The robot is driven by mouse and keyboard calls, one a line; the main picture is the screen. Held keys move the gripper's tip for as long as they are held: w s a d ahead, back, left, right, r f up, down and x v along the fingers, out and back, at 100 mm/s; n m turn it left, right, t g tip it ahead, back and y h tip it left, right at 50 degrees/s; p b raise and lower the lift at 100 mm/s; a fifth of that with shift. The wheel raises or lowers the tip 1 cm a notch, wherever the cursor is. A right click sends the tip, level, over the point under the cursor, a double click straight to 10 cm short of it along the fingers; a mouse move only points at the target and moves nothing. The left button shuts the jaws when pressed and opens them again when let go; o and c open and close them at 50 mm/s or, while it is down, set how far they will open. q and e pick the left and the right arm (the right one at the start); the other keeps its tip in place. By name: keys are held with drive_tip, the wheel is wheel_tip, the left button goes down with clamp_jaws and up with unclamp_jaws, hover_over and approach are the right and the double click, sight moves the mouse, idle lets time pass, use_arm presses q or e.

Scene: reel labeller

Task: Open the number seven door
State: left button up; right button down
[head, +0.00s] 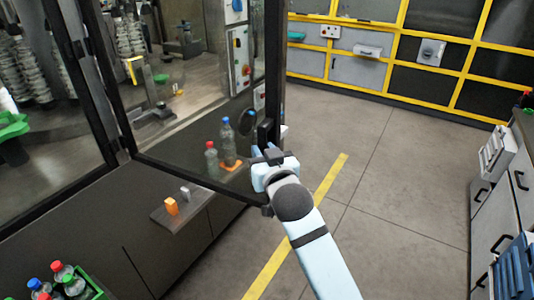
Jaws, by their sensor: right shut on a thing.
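A clear door in a black frame (200,178) stands at the upper middle left in the head view, on the machine's front. I can read no number on it. A dark upright handle (267,131) sits near its right edge. My right gripper (268,156) is at the door's right edge, at the lower end of this handle, and is shut on it. My gripper body and wrist hide part of the handle and the door's lower right corner, and the fingertips are mostly hidden. My left gripper is not in view.
Two bottles (227,142) show through the door panel. A small ledge (160,217) below the door carries an orange and a grey piece. A green crate (92,285) of bottles is at lower left. Drawers (488,205) stand at right. The floor (400,170) between is clear.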

drive_tip(key=shift+a+r, duration=0.3)
drive_tip(key=shift+r, duration=0.1)
drive_tip(key=c, duration=1.4)
unclamp_jaws()
drive_tip(key=shift+o, duration=0.8)
drive_tip(key=shift+a, duration=0.2)
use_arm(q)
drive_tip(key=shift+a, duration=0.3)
use_arm(e)
drive_tip(key=shift+a+f, duration=0.15)
drive_tip(key=shift+f, duration=0.1)
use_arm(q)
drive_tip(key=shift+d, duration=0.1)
use_arm(e)
drive_tip(key=shift+w+d+f, duration=0.1)
drive_tip(key=shift+d, duration=0.15)
